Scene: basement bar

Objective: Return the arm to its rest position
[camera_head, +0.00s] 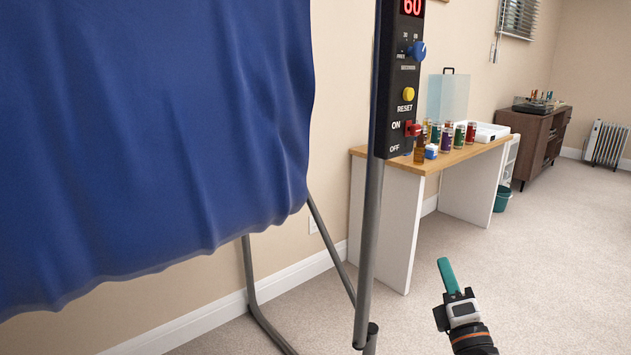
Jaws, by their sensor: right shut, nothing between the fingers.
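My right gripper (446,275) shows at the lower right, over the carpet, with teal fingers closed together and nothing between them. It is apart from every object around it. Only the gripper and a short piece of my right wrist are in the picture. My left gripper is not in view.
A blue cloth (150,130) on a metal stand (368,250) fills the left. The stand bears a black control box (400,85) with a blue knob, yellow button and red switch. A wood-topped table (465,153) with several small bottles stands behind. Carpet at right is clear.

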